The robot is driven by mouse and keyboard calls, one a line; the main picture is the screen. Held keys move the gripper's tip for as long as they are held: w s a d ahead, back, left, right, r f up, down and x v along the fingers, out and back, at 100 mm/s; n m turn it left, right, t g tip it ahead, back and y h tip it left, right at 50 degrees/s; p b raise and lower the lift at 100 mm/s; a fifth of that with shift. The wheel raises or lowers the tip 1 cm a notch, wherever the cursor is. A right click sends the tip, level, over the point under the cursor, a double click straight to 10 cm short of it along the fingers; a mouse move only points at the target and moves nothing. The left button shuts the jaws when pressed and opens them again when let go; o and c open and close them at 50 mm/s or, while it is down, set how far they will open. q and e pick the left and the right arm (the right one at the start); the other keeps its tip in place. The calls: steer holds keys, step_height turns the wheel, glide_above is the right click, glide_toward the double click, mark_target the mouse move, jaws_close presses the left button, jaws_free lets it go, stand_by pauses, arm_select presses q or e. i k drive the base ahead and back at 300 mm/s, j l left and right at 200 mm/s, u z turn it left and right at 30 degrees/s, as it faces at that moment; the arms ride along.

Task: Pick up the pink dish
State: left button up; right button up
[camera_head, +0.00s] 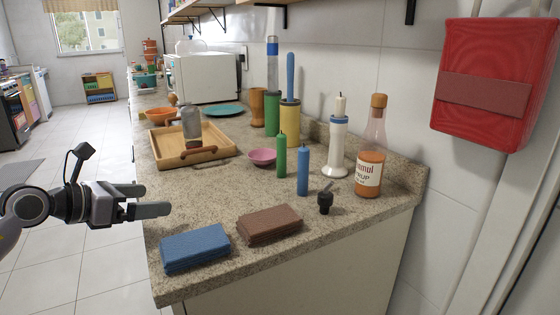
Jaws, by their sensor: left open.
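The pink dish (262,157) is a small round bowl on the granite counter, just right of the wooden tray and behind the green candle. Its right edge is close to the green candle in the picture. My left gripper (158,200) comes in from the left, at the counter's left edge, its two fingers pointing right. It is open and empty, to the left of the dish and nearer the camera, apart from it. My right gripper is not in view.
Green (281,156) and blue (303,172) candles stand in front and right. Blue (195,248) and brown (269,224) folded cloths lie at the front. A sauce bottle (371,150) stands by the wall.

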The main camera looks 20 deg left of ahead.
mark_target(261, 156)
steer(key=i+l, duration=0.2)
steer(key=i, duration=0.2)
steer(key=i+l, duration=0.15)
steer(key=i, duration=0.3)
